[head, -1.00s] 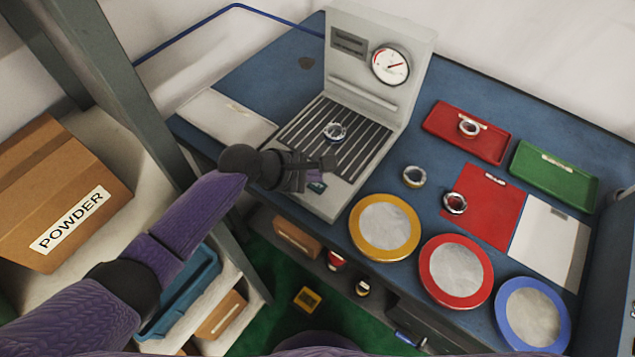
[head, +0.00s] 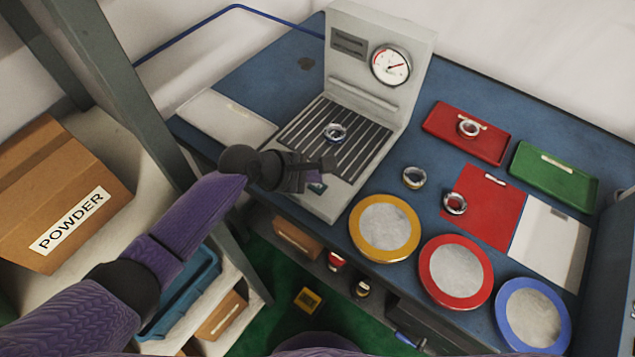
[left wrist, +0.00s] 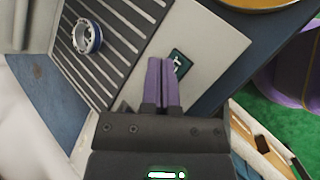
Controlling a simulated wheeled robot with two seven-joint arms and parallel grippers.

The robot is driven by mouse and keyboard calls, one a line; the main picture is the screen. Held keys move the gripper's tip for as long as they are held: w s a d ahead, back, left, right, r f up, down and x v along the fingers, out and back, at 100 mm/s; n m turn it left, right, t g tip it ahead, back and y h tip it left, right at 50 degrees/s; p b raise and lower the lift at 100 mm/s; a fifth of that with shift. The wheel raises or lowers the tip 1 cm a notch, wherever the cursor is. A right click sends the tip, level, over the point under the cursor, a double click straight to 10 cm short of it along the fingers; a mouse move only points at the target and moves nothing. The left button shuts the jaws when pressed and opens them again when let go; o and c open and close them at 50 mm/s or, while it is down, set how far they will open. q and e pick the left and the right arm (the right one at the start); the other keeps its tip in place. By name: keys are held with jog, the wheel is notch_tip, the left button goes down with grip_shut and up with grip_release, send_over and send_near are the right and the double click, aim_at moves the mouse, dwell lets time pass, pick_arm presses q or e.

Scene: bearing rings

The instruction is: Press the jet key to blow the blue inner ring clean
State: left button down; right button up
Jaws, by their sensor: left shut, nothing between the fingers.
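The blue inner ring (head: 335,133) lies on the slatted grille of the grey jet station (head: 375,118). It also shows in the left wrist view (left wrist: 87,37), with a blue band and silver edge. The jet key (head: 317,187), a small dark teal square with a pale mark, sits on the station's front plate and shows in the left wrist view (left wrist: 179,63). My left gripper (head: 328,164) is shut and empty. Its purple fingertips (left wrist: 161,62) are right beside the key and partly overlap it in view; I cannot tell whether they touch it. My right gripper is not in view.
A gauge (head: 390,66) is on the station's back panel. To the right are a red tray (head: 440,122), a green tray (head: 575,191), a red mat (head: 490,225), a white mat (head: 548,243), several rings and yellow-, red- and blue-rimmed discs. A shelf with a powder box (head: 75,195) stands left.

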aim_at(313, 187)
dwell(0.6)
pick_arm(q)
jog(key=shift+f, duration=0.45)
jog(key=shift+f, duration=0.3)
dwell(0.4)
jog(key=shift+r+p, duration=0.75)
notch_tip(313, 187, up, 5)
jog(key=p, duration=0.5)
jog(key=shift+r, duration=0.15)
dwell(0.6)
